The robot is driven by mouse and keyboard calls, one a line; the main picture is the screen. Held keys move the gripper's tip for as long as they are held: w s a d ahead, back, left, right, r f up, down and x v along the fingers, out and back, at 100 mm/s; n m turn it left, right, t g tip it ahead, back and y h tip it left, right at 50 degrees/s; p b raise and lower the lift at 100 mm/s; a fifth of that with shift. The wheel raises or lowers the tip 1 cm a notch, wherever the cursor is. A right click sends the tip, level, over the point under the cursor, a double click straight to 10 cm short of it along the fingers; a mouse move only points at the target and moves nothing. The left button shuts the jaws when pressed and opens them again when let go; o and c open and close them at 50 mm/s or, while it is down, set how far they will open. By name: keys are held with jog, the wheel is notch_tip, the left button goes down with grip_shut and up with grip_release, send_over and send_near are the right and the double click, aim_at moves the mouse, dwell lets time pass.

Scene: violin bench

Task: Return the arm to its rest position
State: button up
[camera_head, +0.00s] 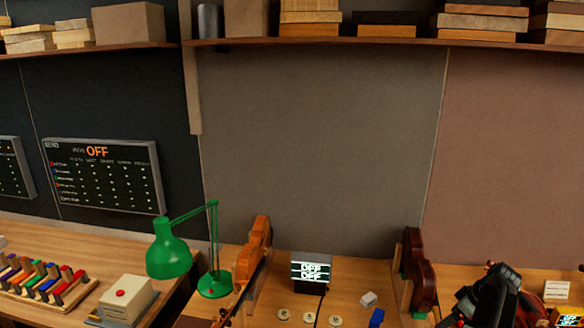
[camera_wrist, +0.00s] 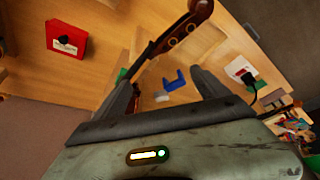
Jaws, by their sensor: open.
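My gripper (camera_wrist: 161,80) shows in the wrist view with its two dark fingers spread apart. It holds nothing between them. Beyond the fingers lie a blue bracket-shaped piece (camera_wrist: 176,79) and a small white block (camera_wrist: 161,97) on the wooden bench; the gap to them cannot be judged exactly. In the head view, a dark part of my arm (camera_head: 492,298) rises at the lower right, over the bench beside a brown violin (camera_head: 418,262). The fingertips cannot be made out there.
A white box with a red button (camera_head: 126,296) is at left. A red box (camera_wrist: 66,38) shows in the wrist view. A shelf (camera_head: 330,43) runs above.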

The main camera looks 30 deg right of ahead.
jog(key=w+a+f+n+g+y+b, duration=0.1)
jog(key=w+a+f+n+b, duration=0.2)
jog(key=w+a, duration=1.05)
jog(key=w+a+f+n+g+y+b, duration=0.1)
jog(key=w+a+f+n+b, duration=0.25)
jog(key=w+a, duration=1)
jog(key=a+f+n+g+b, duration=0.1)
jog(key=a+f, duration=0.1)
jog(key=a, duration=1.4)
jog(key=s+a+f+m+g+h+b, duration=0.1)
jog(key=s+a+m, duration=0.3)
jog(key=a, duration=0.4)
jog(key=s+a+f+m+h+b, duration=0.1)
jog(key=s+a+f+m+b, duration=0.1)
jog(key=a, duration=0.7)
jog(key=s+f+m, duration=0.1)
jog(key=s+m, duration=0.1)
jog(key=m, duration=0.1)
jog(key=shift+g+h, duration=0.4)
